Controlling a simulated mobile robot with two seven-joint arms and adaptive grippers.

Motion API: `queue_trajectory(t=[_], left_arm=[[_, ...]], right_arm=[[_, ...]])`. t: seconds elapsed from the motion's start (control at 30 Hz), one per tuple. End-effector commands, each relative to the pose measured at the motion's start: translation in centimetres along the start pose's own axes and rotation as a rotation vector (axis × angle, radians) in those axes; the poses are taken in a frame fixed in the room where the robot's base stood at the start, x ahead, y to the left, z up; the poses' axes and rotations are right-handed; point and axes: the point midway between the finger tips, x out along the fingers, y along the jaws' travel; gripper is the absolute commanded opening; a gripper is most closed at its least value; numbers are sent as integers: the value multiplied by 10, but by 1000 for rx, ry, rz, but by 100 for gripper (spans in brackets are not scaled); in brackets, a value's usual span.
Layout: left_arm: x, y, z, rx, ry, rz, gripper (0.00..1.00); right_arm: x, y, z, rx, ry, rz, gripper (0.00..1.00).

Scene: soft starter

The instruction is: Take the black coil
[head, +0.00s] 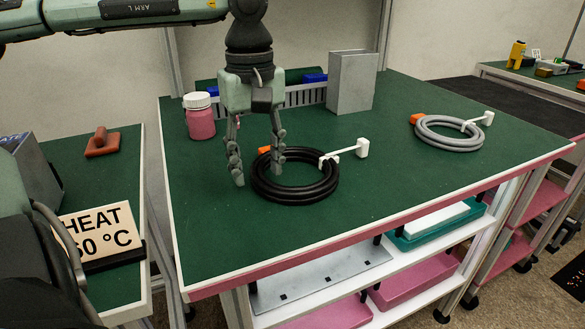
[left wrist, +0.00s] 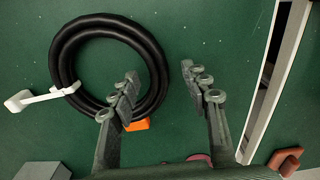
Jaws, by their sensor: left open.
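The black coil (head: 296,196) lies flat on the green table in the middle, with an orange piece at its back left and a white connector at its right. In the left wrist view the coil (left wrist: 59,60) is at upper left. I cannot tell whether the finger touches the coil. My right gripper is not in view.
A grey coil (head: 450,147) with an orange end lies to the right. A grey box (head: 352,82) and a white rack (head: 305,95) stand behind the gripper. A pink bottle (head: 199,117) stands at the back left. The table's front is clear.

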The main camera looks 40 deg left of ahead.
Motion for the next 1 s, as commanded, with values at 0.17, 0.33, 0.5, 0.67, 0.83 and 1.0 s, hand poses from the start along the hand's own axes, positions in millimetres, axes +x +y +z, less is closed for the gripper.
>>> queue_trajectory(t=[0.17, 0.33, 0.5, 0.67, 0.83, 1.0], left_arm=[[10, 0, 0, 0, 0, 0, 47], [10, 0, 0, -1, 0, 0, 47], [10, 0, 0, -1, 0, 0, 25], [10, 0, 0, -1, 0, 0, 6], [9, 0, 0, -1, 0, 2, 0], [9, 0, 0, -1, 0, 2, 0]], right_arm=[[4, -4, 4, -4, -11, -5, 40], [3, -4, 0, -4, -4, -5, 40], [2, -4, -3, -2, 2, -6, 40], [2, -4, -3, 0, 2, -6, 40], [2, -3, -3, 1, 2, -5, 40], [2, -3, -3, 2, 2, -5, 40]])
